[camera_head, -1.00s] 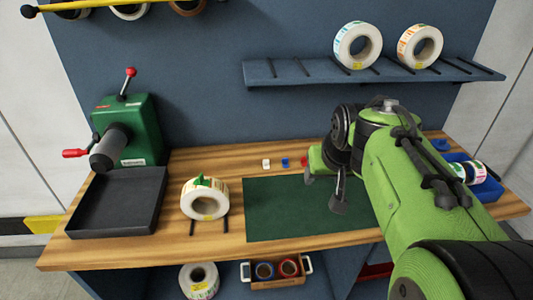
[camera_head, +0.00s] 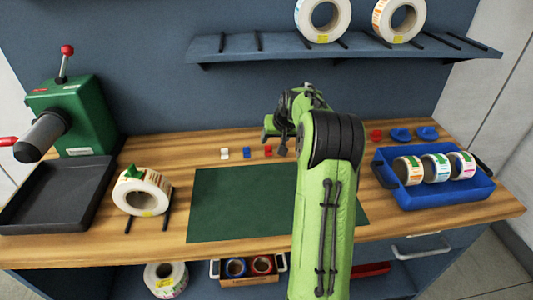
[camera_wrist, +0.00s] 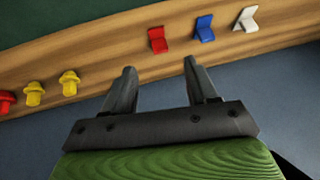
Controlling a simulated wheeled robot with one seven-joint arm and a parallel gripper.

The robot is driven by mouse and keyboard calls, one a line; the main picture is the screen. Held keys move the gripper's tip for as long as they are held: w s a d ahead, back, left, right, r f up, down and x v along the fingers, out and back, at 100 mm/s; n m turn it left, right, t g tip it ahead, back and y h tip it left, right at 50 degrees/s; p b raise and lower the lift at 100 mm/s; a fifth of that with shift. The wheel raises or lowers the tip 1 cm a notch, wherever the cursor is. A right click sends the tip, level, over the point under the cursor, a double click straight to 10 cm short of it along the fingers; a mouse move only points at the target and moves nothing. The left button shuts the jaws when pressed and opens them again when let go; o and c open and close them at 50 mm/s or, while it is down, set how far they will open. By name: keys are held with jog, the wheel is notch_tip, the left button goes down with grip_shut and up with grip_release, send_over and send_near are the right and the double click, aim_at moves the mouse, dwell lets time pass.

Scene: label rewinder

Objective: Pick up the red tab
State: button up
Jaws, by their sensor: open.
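The red tab (camera_head: 268,151) is a small L-shaped piece on the wooden bench, behind the green mat. It is the right one in a row with a blue tab (camera_head: 247,153) and a white tab (camera_head: 225,153). In the wrist view the red tab (camera_wrist: 158,40) lies just beyond the fingertips, roughly in line with the gap between them. My gripper (camera_wrist: 159,67) is open with nothing between its fingers. In the head view my gripper (camera_head: 282,146) is just right of the red tab, and its fingers are partly hidden by my arm.
Yellow knobbed pieces (camera_wrist: 69,82) and a red one (camera_wrist: 5,102) stand along the bench. The green mat (camera_head: 225,210) is bare. A blue tray (camera_head: 440,196) holds label rolls at right. A slotted shelf (camera_head: 260,50) with rolls overhangs the back.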

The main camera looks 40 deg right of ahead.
aim_at(269, 146)
jog(key=b+x, duration=0.1)
jog(key=x, duration=0.6)
jog(key=shift+w+d+b, duration=0.2)
jog(key=shift+b, duration=0.15)
jog(key=shift+s, duration=0.1)
grip_shut()
